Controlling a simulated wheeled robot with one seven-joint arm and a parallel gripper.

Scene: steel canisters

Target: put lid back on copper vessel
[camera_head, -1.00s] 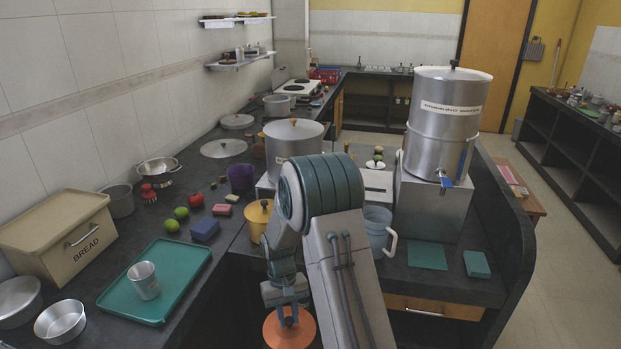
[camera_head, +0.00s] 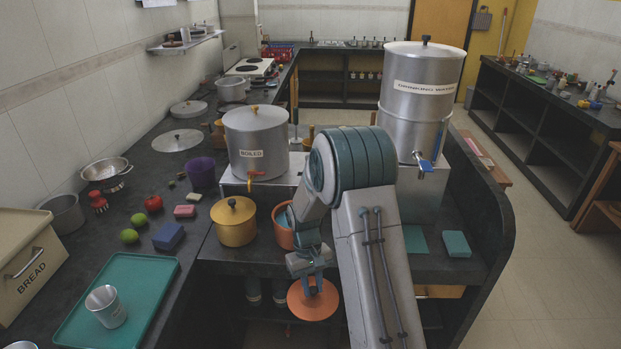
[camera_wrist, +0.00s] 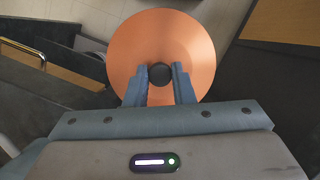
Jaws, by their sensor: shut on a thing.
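My gripper (camera_head: 310,286) is shut on the dark knob of the copper lid (camera_head: 313,303), held in front of the counter edge. The wrist view shows the round copper lid (camera_wrist: 185,45), with its dark knob (camera_wrist: 160,74) between my two fingers (camera_wrist: 159,82). A copper-coloured vessel (camera_head: 283,229) stands on the counter behind and left of my gripper. It looks open at the top, with a bluish inside, and my arm hides its right part.
A yellow lidded pot (camera_head: 234,226) stands just left of the copper vessel. The large BOILED pot (camera_head: 256,141) on a steel stand (camera_head: 232,184) is behind. A steel water canister (camera_head: 420,93) is at right. A teal tray (camera_head: 150,277) lies at left.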

